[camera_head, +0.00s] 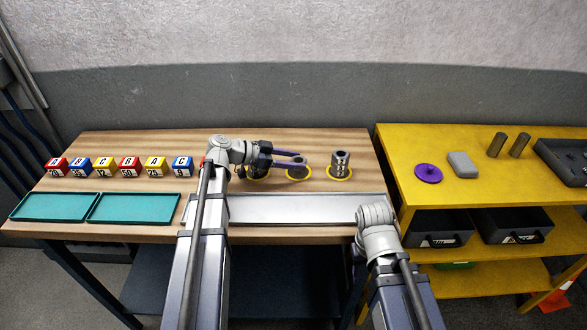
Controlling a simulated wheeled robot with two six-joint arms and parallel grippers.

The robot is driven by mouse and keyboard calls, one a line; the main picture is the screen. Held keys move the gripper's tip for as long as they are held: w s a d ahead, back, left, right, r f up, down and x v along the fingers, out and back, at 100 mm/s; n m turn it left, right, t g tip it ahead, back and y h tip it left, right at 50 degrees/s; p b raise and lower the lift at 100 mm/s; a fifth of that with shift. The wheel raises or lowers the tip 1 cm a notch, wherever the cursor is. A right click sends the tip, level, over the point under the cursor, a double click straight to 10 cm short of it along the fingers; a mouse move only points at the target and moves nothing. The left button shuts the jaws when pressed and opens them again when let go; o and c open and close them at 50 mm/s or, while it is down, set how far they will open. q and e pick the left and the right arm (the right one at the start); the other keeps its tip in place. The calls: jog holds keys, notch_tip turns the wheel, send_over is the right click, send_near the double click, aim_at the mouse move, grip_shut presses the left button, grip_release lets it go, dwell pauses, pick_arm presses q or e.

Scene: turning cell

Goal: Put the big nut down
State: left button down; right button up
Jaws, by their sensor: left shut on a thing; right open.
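My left gripper (297,159) has purple fingers reaching to the right over the wooden table. It is shut on a grey metal piece (298,170), which seems to be the big nut. The nut is over the middle yellow ring (298,179). I cannot tell whether it touches the table. A taller grey metal cylinder (340,164) stands upright in the right yellow ring (340,179). A left yellow ring (257,180) is partly hidden by my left wrist. My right arm comes in at the lower right; its gripper does not show.
Several lettered blocks (129,166) stand in a row at the left. Two teal trays (133,208) and a long pale tray (292,207) lie along the front. A yellow bench (460,189) at the right holds a purple disc (428,173), a grey block (463,164) and two cylinders (497,145).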

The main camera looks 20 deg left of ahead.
pick_arm(q)
jog(key=shift+f, duration=0.45)
pick_arm(e)
jog(key=shift+f, duration=0.45)
